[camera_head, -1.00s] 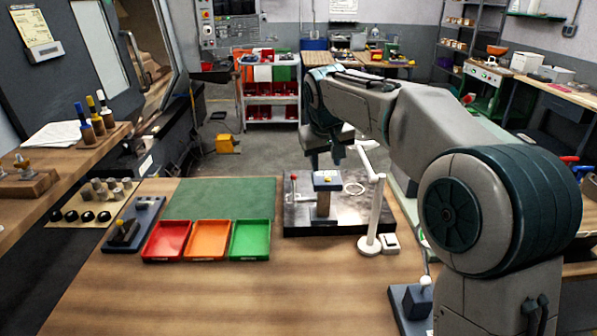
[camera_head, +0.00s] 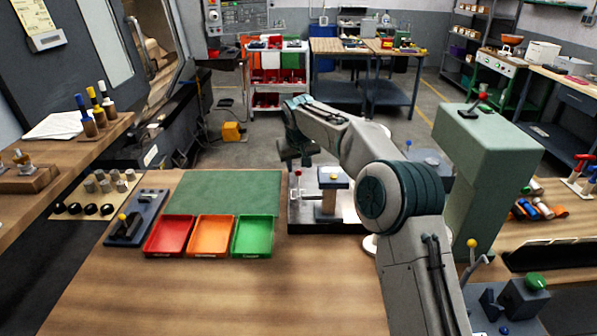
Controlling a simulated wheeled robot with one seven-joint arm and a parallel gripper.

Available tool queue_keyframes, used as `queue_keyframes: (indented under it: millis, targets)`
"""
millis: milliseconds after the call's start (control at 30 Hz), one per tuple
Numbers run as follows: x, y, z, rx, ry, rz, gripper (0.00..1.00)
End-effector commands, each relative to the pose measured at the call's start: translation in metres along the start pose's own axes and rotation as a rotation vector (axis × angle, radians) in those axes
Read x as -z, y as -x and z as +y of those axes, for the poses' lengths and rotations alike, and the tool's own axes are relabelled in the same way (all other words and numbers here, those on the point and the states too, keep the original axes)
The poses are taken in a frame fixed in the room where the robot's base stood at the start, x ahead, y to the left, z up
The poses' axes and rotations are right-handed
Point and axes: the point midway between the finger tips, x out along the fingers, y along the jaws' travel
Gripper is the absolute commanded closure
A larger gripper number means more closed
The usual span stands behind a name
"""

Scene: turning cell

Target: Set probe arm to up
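No part in view is clearly recognisable as the probe arm. A thin red-tipped rod (camera_head: 298,181) rises at the plate's left. A lever block (camera_head: 135,217) with a yellow-tipped dark lever lies at the bench's left. A yellow-ball lever (camera_head: 471,244) stands at lower right. My gripper (camera_head: 298,156) is beyond the plate, pointing down, small and dark; its fingers are unclear. My arm covers the plate's right side.
Red (camera_head: 167,236), orange (camera_head: 210,236) and green (camera_head: 252,237) trays sit before a green mat (camera_head: 225,190). The wooden bench front (camera_head: 230,300) is clear. A tall green machine (camera_head: 485,170) stands right of my arm.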

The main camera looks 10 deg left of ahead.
Motion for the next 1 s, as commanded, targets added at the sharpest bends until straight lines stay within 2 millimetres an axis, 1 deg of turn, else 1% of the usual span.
queue_keyframes:
  millis: [33,133,300,500,733,767,800,867,900,1000]
  targets:
    - [0.0,-0.01,0.0,0.0,0.0,-0.004,0.61]
    - [0.0,-0.029,0.0,0.001,0.0,-0.004,0.61]
    - [0.001,-0.049,0.0,0.0,0.0,-0.001,0.61]
    - [0.0,-0.058,0.0,0.0,0.0,0.001,0.61]
    - [0.0,-0.059,0.0,0.0,0.0,0.001,0.61]
    - [0.0,-0.059,0.0,0.0,0.0,0.001,0.7]
    - [0.0,-0.059,0.0,0.0,0.0,0.001,0.81]
    - [0.0,-0.058,0.0,0.0,0.0,0.001,0.98]
    - [0.0,-0.058,0.0,0.0,0.0,0.001,1.0]
    - [0.0,-0.058,0.0,0.0,0.0,0.001,1.0]
